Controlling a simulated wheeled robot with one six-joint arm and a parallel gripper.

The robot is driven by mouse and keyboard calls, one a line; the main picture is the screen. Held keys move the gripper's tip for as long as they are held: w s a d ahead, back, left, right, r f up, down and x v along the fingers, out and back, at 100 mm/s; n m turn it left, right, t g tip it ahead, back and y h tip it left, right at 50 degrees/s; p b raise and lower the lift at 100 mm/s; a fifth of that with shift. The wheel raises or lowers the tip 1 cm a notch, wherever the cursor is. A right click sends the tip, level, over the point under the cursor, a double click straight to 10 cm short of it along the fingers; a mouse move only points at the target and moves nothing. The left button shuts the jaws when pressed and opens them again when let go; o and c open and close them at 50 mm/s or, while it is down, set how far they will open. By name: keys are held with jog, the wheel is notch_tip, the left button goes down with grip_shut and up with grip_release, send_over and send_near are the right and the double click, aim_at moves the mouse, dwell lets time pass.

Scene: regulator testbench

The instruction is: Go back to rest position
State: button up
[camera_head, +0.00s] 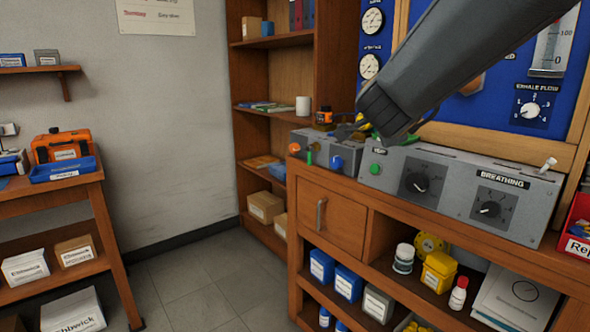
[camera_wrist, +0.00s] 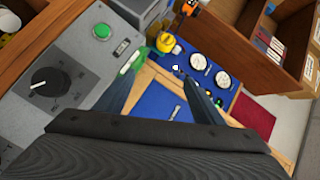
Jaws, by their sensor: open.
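My gripper (camera_wrist: 161,72) is open in the wrist view, its two dark fingers apart with nothing seen held between them. The blue gauge panel and its wooden edge show in the gap. In the head view my dark grey arm comes down from the upper right, over the testbench console (camera_head: 455,190) labelled BREATHING. The fingers are mostly hidden behind the arm's end there. The console has a green button (camera_head: 376,169) and black knobs (camera_head: 416,183). The button also shows in the wrist view (camera_wrist: 101,31).
A blue gauge panel (camera_head: 507,101) stands behind the console. A smaller grey box (camera_head: 328,150) with coloured fittings sits left of it. A wooden shelf unit (camera_head: 273,73) is behind, and a side table (camera_head: 48,193) with an orange case is at left. The floor (camera_head: 200,292) between is clear.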

jog(key=s+a+f+n+g+y, duration=0.3)
jog(key=s+a+f+n, duration=0.25)
jog(key=f, duration=0.25)
jog(key=s+a+f+n+g+y, duration=0.4)
jog(key=s+a+f+n, duration=0.15)
jog(key=f, duration=0.35)
jog(key=s+d+f+n+g+h, duration=0.1)
jog(key=s+f+n+g, duration=0.3)
jog(key=s, duration=0.6)
jog(key=s+d+f+n+g+h, duration=0.1)
jog(key=s+d+f+n+g, duration=0.15)
jog(key=s+f, duration=0.55)
jog(key=s+d+r+m+g+p, duration=0.1)
jog(key=s+d+r+p, duration=0.3)
jog(key=p, duration=0.9)
notch_tip(320, 180, up, 5)
jog(key=shift+d+f+h, duration=0.2)
jog(key=shift+d+h, duration=0.2)
jog(key=shift+d, duration=0.55)
